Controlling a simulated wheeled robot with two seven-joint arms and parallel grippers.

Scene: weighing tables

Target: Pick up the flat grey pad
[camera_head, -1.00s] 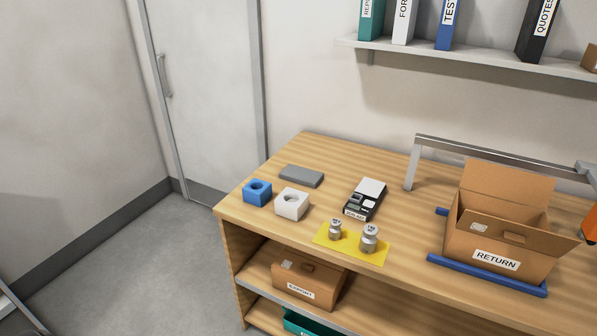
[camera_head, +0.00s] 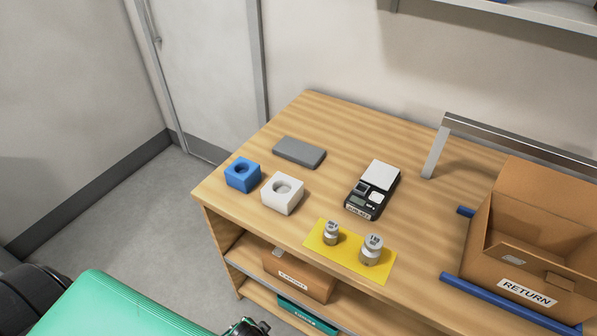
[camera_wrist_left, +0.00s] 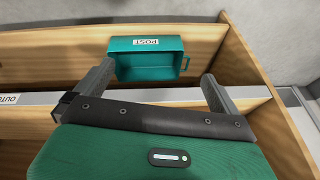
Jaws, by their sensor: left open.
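The flat grey pad (camera_head: 299,152) lies on the wooden table top toward its back left part, behind the blue and white blocks. Nothing touches it. My left gripper (camera_wrist_left: 158,85) is open and empty in the left wrist view, its two fingers spread in front of the lower shelves. In the head view only part of my green left arm shows at the bottom left, low in front of the table and well away from the pad. My right gripper is not in these views.
A blue block (camera_head: 242,175) and a white block (camera_head: 283,193), each with a hole, stand near the pad. A scale (camera_head: 373,190), a yellow mat (camera_head: 328,246) with two weights, and a RETURN box (camera_head: 522,282) stand rightward. A teal bin (camera_wrist_left: 147,60) sits on a lower shelf.

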